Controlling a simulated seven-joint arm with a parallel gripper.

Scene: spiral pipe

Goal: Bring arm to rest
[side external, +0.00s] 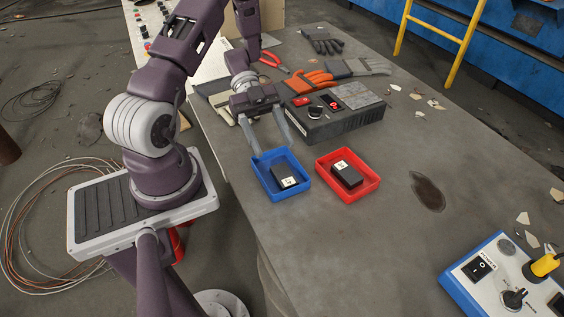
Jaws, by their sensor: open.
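My gripper (271,142) is open and empty. It points down over the table, with its fingers just behind the blue tray. The left finger's tip is close to the blue tray's back left edge; I cannot tell whether it touches. The blue tray (266,183) holds a black block (285,178) with a white label. The red tray (359,188) to its right holds another black block (347,175) with a white label.
A dark device with a red display (333,124) stands right behind the trays. Gloves (309,82) and red-handled pliers (271,60) lie farther back. A blue-edged control box (498,281) sits at front right. The table's middle (335,245) is clear, with a dark stain at right.

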